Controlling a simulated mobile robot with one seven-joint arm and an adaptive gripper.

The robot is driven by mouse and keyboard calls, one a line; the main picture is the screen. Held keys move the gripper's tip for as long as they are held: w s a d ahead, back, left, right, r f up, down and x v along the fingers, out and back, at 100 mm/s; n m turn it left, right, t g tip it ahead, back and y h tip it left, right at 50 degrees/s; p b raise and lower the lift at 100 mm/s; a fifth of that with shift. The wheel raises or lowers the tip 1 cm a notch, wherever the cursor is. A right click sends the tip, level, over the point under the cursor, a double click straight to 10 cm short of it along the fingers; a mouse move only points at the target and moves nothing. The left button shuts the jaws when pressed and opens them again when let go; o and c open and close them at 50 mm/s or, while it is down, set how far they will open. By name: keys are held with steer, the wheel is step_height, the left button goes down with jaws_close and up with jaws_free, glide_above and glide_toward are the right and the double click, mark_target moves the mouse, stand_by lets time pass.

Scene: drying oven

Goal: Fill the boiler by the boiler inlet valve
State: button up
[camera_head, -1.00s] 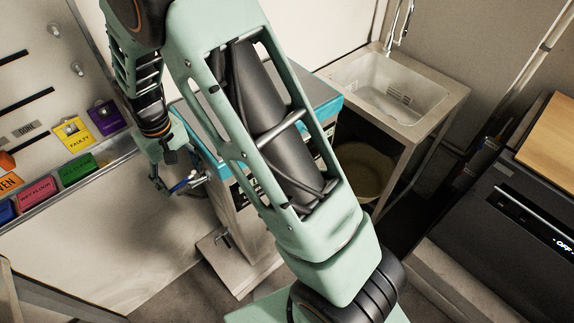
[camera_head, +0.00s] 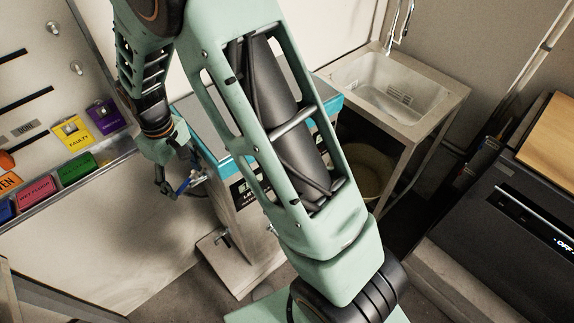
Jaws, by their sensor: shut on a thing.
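The boiler is a grey cabinet (camera_head: 232,222) with a teal band around its top, in the middle of the view and partly hidden behind my arm. A small valve with a blue handle (camera_head: 186,185) sticks out from its left side. My gripper (camera_head: 170,188) hangs down at the blue handle and is shut on it. The fingers are small and dark here, so the exact hold on the handle is hard to see. The valve's pipe joint is mostly hidden.
A sink (camera_head: 388,88) with a tap stands behind on the right, a round tub (camera_head: 365,172) under it. A dark appliance (camera_head: 520,225) reading "OFF" stands at the right. Floor at lower left is free.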

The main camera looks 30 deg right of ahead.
steer(key=shift+d, duration=0.1)
steer(key=shift+s+d+n, duration=0.2)
steer(key=shift+n, duration=0.75)
steer(key=shift+s+d+n, duration=0.15)
steer(key=shift+n, duration=0.8)
steer(key=shift+s+d+r+n+p, duration=0.1)
steer(key=shift+d+n+p, duration=0.15)
steer(key=shift+n, duration=0.35)
steer(key=shift+s+d+r+n+p, duration=0.15)
steer(key=shift+n+p, duration=0.15)
steer(key=shift+n, duration=0.3)
steer(key=shift+d+f+n, duration=0.1)
steer(key=shift+f+n, duration=0.1)
steer(key=shift+n, duration=0.3)
steer(key=shift+d+n+p, duration=0.3)
steer(key=shift+n+p, duration=0.15)
steer(key=shift+n, duration=0.4)
steer(key=shift+d+n+p, duration=0.25)
steer(key=shift+n+p, duration=0.15)
steer(key=shift+n, duration=0.45)
